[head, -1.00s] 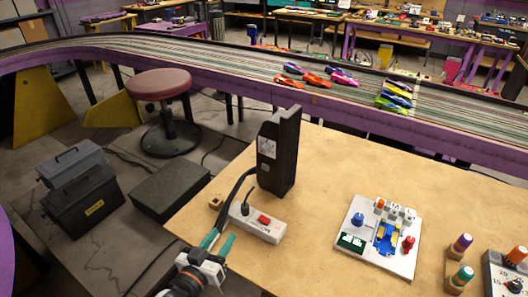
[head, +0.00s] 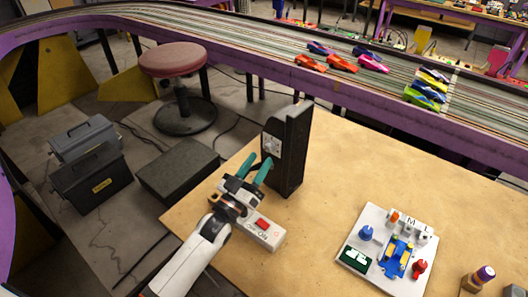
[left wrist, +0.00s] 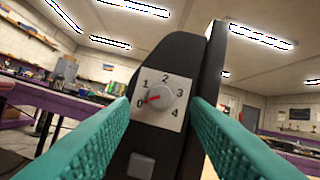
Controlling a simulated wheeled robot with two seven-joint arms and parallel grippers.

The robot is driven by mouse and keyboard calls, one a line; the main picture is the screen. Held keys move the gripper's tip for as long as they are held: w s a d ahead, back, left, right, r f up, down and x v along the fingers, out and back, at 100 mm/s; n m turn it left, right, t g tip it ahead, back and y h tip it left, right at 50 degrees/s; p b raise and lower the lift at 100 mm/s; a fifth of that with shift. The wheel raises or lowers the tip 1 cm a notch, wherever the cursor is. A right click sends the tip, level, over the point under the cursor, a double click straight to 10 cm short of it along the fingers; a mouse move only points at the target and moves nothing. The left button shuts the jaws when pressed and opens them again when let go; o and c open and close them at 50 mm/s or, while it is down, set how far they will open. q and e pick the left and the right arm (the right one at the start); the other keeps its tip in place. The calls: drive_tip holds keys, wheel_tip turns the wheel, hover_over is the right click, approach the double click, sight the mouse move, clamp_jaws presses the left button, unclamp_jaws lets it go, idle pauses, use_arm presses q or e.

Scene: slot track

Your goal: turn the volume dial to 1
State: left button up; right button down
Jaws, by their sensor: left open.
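A tall black speaker-like box (head: 293,150) stands upright on the wooden table. Its white dial plate (head: 271,143) faces my left gripper. In the left wrist view the volume dial (left wrist: 162,97) is a round grey knob with a red pointer, ringed by the numbers 0 to 4. The pointer aims at or very near 0. My left gripper (head: 258,168) is open, its teal fingers pointing at the box. In the left wrist view the fingers lie left and right of the dial, apart from it. My right gripper is not in view.
A power strip (head: 262,232) with a red switch lies just below the gripper. A white board (head: 355,243) with small coloured parts is to the right. Bare table (head: 345,170) lies between. A stool (head: 177,60) and dark cases stand on the floor at left.

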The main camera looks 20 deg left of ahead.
sight(267, 150)
use_arm(q)
drive_tip(key=shift+x, duration=1.2)
drive_tip(key=shift+w+r, duration=0.15)
drive_tip(key=shift+w, duration=0.3)
drive_tip(key=shift+d, duration=0.1)
clamp_jaws()
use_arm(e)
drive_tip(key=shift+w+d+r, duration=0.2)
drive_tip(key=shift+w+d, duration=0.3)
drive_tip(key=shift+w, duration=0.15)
use_arm(q)
drive_tip(key=shift+m, duration=0.3)
